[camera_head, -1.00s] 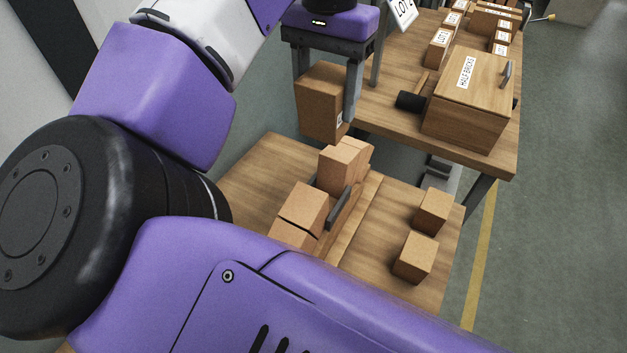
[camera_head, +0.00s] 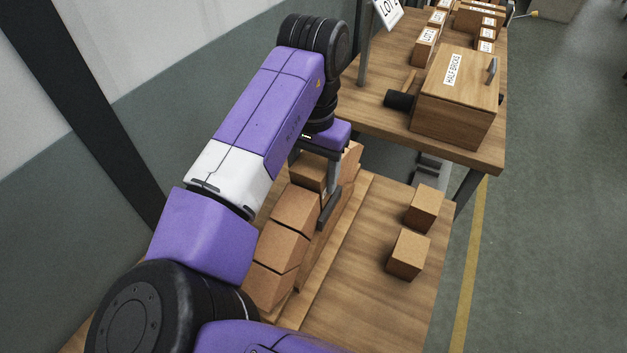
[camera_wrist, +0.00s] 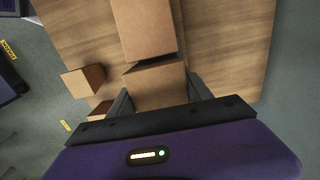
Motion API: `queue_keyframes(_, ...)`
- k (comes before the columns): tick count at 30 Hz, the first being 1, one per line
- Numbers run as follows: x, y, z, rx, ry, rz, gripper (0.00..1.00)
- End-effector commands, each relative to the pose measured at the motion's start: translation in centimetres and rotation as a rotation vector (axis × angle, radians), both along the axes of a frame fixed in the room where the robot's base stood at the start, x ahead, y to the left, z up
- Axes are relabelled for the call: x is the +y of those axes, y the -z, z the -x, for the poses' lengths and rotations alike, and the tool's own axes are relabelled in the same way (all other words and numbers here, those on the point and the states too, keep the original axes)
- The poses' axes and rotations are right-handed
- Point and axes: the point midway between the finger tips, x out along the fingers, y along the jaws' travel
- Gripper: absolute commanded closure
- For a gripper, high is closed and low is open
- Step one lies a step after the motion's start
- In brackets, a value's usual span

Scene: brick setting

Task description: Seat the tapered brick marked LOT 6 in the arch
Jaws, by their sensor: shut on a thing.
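My gripper (camera_head: 309,178) is shut on a tan tapered brick (camera_head: 307,170), low at the arch on the near table. The brick also shows between both fingers in the wrist view (camera_wrist: 157,86). Its marking cannot be read now. The arch is a row of tan bricks, with several (camera_head: 280,244) on the near side of the held brick and another (camera_head: 351,157) beyond it. In the wrist view a neighbouring arch brick (camera_wrist: 143,26) lies close to the held one, with a thin dark line between them. Whether the held brick touches its neighbours or rests fully down is hidden.
Two loose bricks (camera_head: 425,208) (camera_head: 408,254) stand on the table's right side. The back table holds a HALF BRICKS box (camera_head: 455,110), a black-headed mallet (camera_head: 398,100) and several labelled bricks (camera_head: 425,45). Table between arch and loose bricks is clear.

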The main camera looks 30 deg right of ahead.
Motion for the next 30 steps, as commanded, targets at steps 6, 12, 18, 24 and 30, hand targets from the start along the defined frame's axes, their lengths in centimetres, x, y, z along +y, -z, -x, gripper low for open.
queue_keyframes(6,0.1,2.6,0.0,0.000,-0.002,0.000,0.98)
queue_keyframes(12,0.0,2.6,0.0,-0.001,-0.001,0.001,0.98)
queue_keyframes(18,0.0,2.9,0.0,0.001,-0.001,0.001,0.32)
queue_keyframes(24,0.0,2.9,0.0,0.001,-0.001,0.001,0.20)
queue_keyframes(30,0.0,2.7,0.0,0.000,-0.001,0.000,0.20)
